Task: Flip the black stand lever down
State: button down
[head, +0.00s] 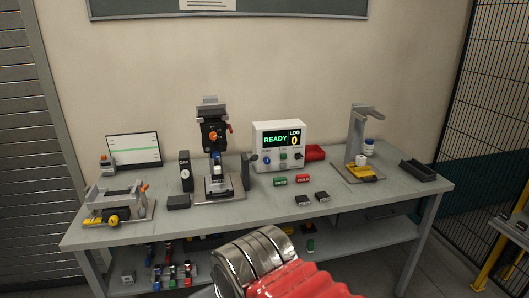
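A test stand (214,150) with a grey base and a black upper head stands left of centre on the workbench. An orange-red knob is on its head. A dark upright piece with a small knob (249,168) stands at the right side of its base and may be the black lever; it is too small to tell for sure. My gripper is not in view. Only part of my arm, silver rings and a red ribbed sleeve, shows at the bottom centre, in front of the bench.
Small red, green and black blocks lie in the middle. The front right top is clear.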

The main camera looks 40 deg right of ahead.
aim_at(256, 157)
jog(key=k, duration=0.6)
jog(key=z, duration=0.5)
jog(key=i, duration=1.6)
jog(key=u, duration=0.2)
